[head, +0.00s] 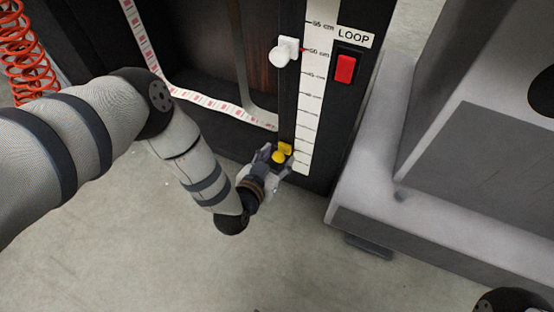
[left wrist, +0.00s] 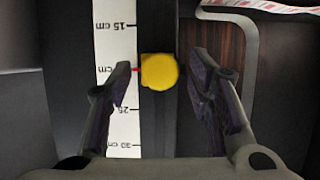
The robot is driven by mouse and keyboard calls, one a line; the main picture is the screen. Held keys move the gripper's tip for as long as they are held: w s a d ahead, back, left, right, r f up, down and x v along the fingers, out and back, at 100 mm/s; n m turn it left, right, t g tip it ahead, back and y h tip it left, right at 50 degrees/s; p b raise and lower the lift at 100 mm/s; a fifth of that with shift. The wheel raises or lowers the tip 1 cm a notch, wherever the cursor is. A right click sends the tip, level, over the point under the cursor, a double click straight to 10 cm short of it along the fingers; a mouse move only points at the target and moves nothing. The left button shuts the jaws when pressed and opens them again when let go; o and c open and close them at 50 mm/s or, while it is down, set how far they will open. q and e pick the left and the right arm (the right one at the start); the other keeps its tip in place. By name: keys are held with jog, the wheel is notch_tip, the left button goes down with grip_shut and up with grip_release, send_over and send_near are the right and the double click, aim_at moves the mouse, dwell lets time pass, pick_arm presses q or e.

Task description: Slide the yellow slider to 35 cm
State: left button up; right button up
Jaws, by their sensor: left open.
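The yellow slider (head: 280,156) is a round knob low on the vertical white scale (head: 307,135) in the head view. In the left wrist view the yellow slider (left wrist: 159,71) has its red pointer one labelled mark past 15 cm, toward 30 cm; that mark's number is hidden by a finger. My left gripper (head: 272,158) is at the slider. In the left wrist view the left gripper (left wrist: 163,70) is open, with a finger on each side of the knob and visible gaps. My right gripper is not in view.
A white knob (head: 284,52) with a red pointer sits higher on the same scale, near 50 cm. A red switch (head: 345,68) labelled LOOP is right of the scale. A label strip (head: 205,101) runs left of it. A grey machine body (head: 440,190) stands at right.

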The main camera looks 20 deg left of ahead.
pick_arm(q)
jog(key=shift+c, duration=0.6)
grip_shut()
jog(key=p, duration=1.1)
send_near(286, 108)
jog(key=x, duration=0.2)
jog(key=f+x, duration=0.1)
jog(key=x, duration=0.1)
jog(key=shift+w+f, duration=0.1)
jog(key=shift+r+p, duration=0.6)
jog(key=shift+p, duration=0.15)
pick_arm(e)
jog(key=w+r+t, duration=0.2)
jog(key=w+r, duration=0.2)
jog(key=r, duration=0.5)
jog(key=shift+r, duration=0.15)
pick_arm(q)
jog(key=shift+o, duration=0.6)
grip_release()
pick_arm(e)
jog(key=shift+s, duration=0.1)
pick_arm(q)
jog(key=v, duration=1.2)
